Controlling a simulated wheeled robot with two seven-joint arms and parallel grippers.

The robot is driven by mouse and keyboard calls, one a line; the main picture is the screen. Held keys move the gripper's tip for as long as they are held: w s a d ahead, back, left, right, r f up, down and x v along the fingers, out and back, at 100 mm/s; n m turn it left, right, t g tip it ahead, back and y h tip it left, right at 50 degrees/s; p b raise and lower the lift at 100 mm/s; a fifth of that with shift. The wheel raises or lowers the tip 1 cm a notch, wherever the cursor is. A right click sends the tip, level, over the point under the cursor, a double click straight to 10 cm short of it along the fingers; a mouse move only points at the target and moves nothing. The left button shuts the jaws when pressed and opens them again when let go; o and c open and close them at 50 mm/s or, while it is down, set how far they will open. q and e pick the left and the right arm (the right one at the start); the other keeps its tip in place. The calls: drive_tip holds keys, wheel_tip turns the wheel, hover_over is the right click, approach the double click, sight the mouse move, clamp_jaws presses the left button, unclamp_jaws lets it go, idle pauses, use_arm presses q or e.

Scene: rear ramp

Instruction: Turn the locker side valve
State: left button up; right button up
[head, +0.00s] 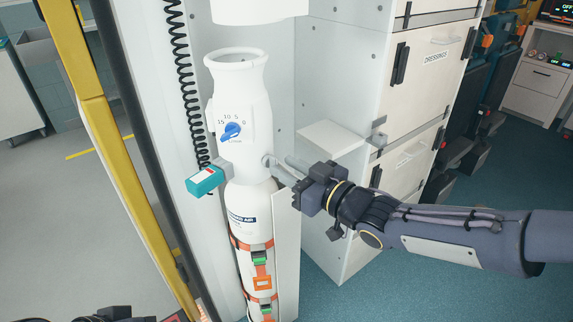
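A white cylinder assembly (236,105) stands upright in the open locker. A blue knob (231,131) sits on its front, with a scale marked 15, 10, 5, 0. A teal-ended fitting (205,180) sticks out at the cylinder's left side. My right gripper (278,162) comes in from the right, with its light grey fingers pointing at the cylinder's right side, below and right of the blue knob. The fingers look a little apart. Whether they touch a part on that side cannot be told. Dark parts at the bottom left edge (112,314) may be my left gripper; its fingers are not clear.
Orange straps (254,262) hold the lower cylinder. A white panel edge (286,250) stands just right of it. A yellow post (85,80) and a black coiled cord (183,70) are at left. White drawers (425,70), one labelled DRESSINGS, stand behind my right arm.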

sight(271, 163)
drive_tip(key=shift+x, duration=1.2)
